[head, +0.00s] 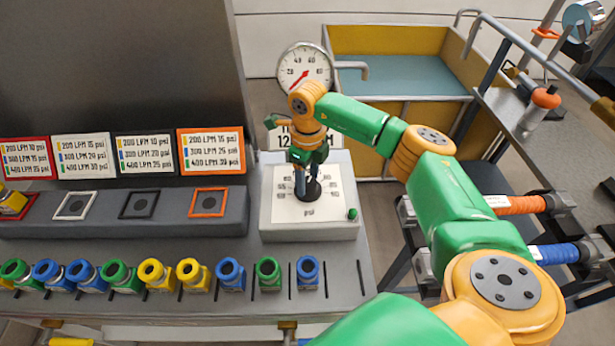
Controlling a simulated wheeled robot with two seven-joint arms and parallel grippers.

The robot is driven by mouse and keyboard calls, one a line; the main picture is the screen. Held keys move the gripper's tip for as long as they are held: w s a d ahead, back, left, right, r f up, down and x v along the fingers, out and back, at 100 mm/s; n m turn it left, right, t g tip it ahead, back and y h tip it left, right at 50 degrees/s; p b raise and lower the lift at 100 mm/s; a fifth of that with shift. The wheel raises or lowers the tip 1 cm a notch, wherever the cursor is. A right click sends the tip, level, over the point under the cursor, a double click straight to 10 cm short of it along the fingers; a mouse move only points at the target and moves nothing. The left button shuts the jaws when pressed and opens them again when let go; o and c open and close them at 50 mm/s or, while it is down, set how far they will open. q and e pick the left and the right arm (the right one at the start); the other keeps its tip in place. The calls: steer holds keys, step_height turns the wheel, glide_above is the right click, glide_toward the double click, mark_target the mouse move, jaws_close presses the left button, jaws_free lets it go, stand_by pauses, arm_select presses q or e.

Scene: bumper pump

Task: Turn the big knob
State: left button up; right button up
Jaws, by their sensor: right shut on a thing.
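The big knob (313,190) is black and stands on a white dial plate marked psi, on top of a grey box (310,233). My right gripper (308,186) points down from above with its fingers around the knob, shut on it. The wrist and fingers hide part of the knob and of the dial. A small green button (352,214) sits at the front right of the dial plate. A round gauge (304,68) with a red needle stands behind. My left gripper is not in view.
Several coloured couplings (193,274) stand in a row along the front of the grey counter. Labelled cards (82,156) and square frames (209,202) are at the left. A yellow tank (385,40) and a side table (525,130) are behind and right.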

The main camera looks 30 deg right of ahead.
mark_target(308, 182)
steer(key=shift+f, duration=0.1)
stand_by(0.3)
steer(key=o, duration=1.4)
steer(key=shift+c, duration=0.2)
step_height(308, 182, up, 7)
steer(key=shift+r+b, duration=0.1)
steer(key=shift+b, duration=0.7)
